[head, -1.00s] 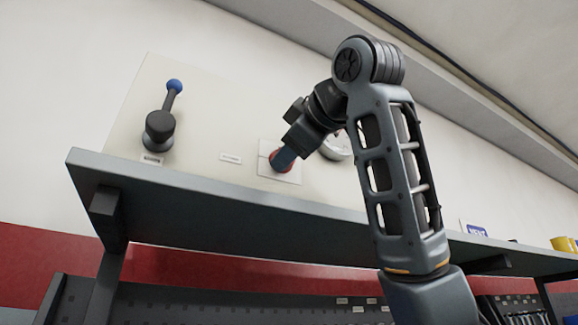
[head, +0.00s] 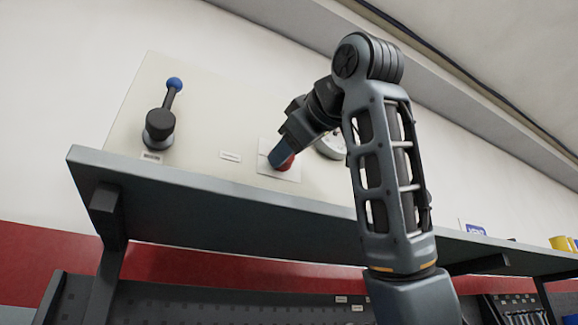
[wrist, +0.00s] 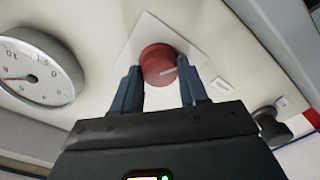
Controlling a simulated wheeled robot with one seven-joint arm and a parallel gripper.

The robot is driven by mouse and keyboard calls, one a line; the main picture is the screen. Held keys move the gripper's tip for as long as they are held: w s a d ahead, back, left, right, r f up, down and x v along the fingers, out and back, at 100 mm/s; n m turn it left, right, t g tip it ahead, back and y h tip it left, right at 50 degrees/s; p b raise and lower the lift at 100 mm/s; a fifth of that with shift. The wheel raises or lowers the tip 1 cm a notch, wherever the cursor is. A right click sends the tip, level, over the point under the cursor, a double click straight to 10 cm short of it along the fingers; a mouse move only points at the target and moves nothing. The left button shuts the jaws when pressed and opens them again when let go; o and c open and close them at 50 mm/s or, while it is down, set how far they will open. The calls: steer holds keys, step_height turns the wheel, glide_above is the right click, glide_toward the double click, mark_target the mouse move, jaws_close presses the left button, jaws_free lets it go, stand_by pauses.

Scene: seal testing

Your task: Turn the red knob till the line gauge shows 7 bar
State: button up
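The red knob (wrist: 158,66) sits on a white square plate on the cream panel. Its pale pointer line aims to the right in the wrist view. My gripper (wrist: 159,68) has one finger on each side of the knob, and both fingertips appear to touch its rim. In the head view my gripper (head: 280,155) covers part of the knob (head: 288,163). A round white gauge (wrist: 37,75) is left of the knob in the wrist view. Its needle points left, but I cannot read its value surely. In the head view my arm partly hides the gauge (head: 330,146).
A black fitting with a blue-ended lever (head: 160,126) stands on the panel's left. A dark shelf (head: 220,200) runs below the panel. A yellow item (head: 559,243) is at the shelf's far right. Panel space between lever and knob is clear apart from a small label.

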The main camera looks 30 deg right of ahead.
steer(key=o, duration=0.5)
steer(key=shift+s+b, duration=1.35)
steer(key=shift+s, duration=2.55)
